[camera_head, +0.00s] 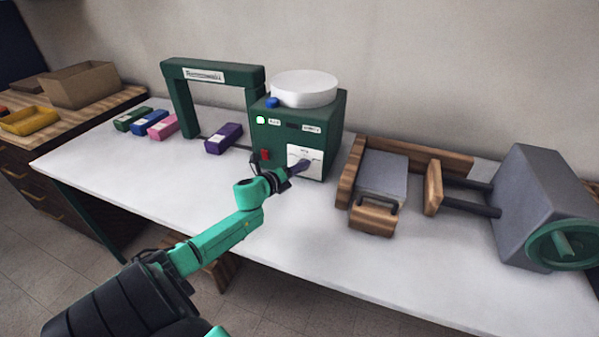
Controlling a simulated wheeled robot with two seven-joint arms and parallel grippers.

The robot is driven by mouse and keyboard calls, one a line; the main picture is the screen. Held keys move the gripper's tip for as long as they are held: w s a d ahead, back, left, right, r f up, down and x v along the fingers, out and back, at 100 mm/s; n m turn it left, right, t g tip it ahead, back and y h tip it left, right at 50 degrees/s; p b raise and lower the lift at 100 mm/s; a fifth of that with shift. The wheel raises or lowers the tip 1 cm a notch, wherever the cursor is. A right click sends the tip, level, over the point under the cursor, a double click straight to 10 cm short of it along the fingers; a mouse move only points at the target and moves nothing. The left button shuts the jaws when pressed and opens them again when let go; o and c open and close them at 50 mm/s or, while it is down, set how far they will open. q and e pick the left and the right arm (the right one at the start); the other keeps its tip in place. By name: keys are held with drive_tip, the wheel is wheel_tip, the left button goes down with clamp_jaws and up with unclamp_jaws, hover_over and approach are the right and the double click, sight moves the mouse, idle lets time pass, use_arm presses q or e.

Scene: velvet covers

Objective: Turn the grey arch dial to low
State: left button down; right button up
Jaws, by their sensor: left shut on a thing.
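The green arch machine (213,72) stands on the white table, joined to a green control box (333,122). A white label panel (314,153) with small, unreadable print is on the box's front face. My left gripper (299,168) reaches that panel from the front left and is shut on the dial there. The gripper covers most of the dial, so its pointer and setting cannot be read. My right gripper is not in view.
A red switch (265,154) sits left of the panel, close to my left wrist. A purple block (224,138) and several coloured blocks lie to the left. A wooden-jawed vise-like device (373,218) stands right. The table front (160,185) is clear.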

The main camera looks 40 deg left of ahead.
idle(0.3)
use_arm(q)
drive_tip(key=shift+c, duration=1.9)
unclamp_jaws()
drive_tip(key=shift+s, duration=0.65)
drive_tip(key=v, duration=1.3)
drive_tip(key=shift+s+p, duration=0.15)
drive_tip(key=shift+p, duration=0.15)
